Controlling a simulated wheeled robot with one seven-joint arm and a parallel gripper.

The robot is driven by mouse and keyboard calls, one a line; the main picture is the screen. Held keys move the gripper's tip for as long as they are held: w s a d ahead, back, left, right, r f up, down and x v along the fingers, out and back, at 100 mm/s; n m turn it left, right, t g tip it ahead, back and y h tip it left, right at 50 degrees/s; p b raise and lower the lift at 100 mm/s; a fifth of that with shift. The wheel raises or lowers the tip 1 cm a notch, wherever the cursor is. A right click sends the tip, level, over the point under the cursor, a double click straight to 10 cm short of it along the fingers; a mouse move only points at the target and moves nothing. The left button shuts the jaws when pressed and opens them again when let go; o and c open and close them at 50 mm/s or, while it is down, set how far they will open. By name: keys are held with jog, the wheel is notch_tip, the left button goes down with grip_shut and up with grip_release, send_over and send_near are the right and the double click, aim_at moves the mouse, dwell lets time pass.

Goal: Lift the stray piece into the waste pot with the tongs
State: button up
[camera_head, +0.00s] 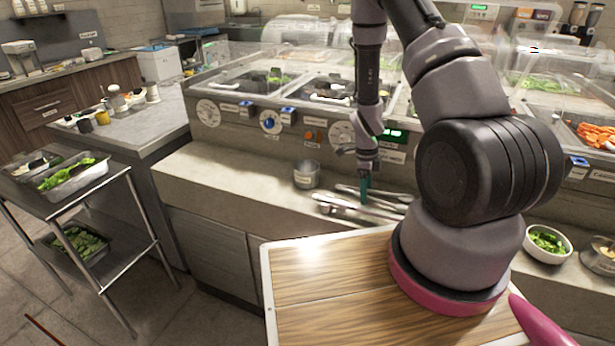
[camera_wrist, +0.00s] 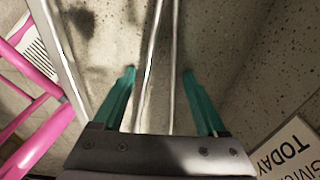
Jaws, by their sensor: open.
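My gripper (camera_wrist: 159,72) is open, its two teal fingers apart. Long thin silver bars, which look like the tongs (camera_wrist: 151,62), run between the fingers in the wrist view, with gaps to either side. In the head view my gripper (camera_head: 364,188) points down among several silver utensils (camera_head: 345,208) on the counter; which of them is the tongs is hard to tell there. A small metal pot (camera_head: 307,175) with a label, likely the waste pot, stands to their left. I cannot make out the stray piece in either view.
Food wells (camera_head: 330,88) under clear covers line the raised counter behind. A wooden board (camera_head: 330,275) lies in front. A white bowl of greens (camera_head: 547,243) stands at right. The counter left of the pot is clear. A printed sign (camera_wrist: 290,152) shows in the wrist view.

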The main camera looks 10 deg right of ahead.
jog(key=c, duration=0.7)
jog(key=shift+r, duration=0.15)
notch_tip(320, 180, up, 12)
dwell(0.4)
